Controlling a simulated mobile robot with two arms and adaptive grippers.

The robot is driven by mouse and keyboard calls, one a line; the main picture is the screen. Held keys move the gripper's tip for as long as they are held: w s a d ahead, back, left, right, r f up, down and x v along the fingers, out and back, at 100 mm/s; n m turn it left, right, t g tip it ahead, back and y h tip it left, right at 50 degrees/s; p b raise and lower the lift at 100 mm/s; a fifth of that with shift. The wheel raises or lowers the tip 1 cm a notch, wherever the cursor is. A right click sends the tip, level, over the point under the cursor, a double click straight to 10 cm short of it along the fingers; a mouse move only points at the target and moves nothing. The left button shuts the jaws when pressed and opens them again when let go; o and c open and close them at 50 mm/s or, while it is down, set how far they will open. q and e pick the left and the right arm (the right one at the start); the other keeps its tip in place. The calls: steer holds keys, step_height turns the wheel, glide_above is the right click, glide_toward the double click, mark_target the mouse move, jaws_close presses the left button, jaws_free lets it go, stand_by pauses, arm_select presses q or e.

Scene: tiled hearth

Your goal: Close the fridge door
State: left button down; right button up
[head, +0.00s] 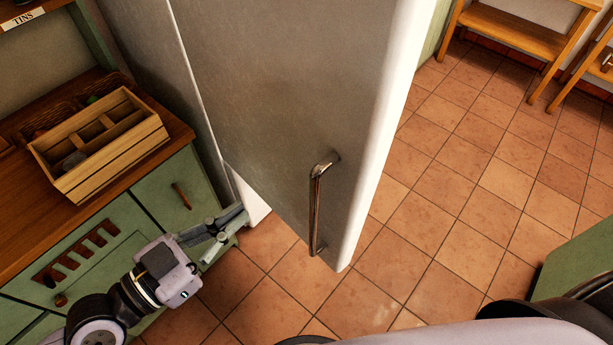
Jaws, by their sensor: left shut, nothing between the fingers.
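The fridge door (265,95) is a tall grey panel with a white edge, standing open and swung out toward me. Its metal bar handle (316,205) is upright on the lower part of the door face. The fridge body (145,50) shows in part behind the door at the left; its inside is hidden. My left gripper (240,217) is shut and empty, left of the handle and apart from it, near the green cabinet and the door's lower left edge. I cannot tell whether it touches anything. My right gripper is not in view.
A green cabinet (100,235) with a wooden top stands at the left, close to my left arm. A wooden divided box (100,145) sits on it. The tiled floor (450,200) is clear right of the door. A wooden bench (520,35) stands at the back right.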

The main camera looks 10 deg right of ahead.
arm_select(q)
steer(key=s+r, duration=0.1)
steer(key=p, duration=0.3)
glide_toward(318, 159)
steer(key=x, duration=0.6)
steer(key=shift+d, duration=0.2)
steer(key=shift+w+d, duration=0.3)
steer(key=shift+d, duration=0.05)
steer(key=shift+w, duration=0.1)
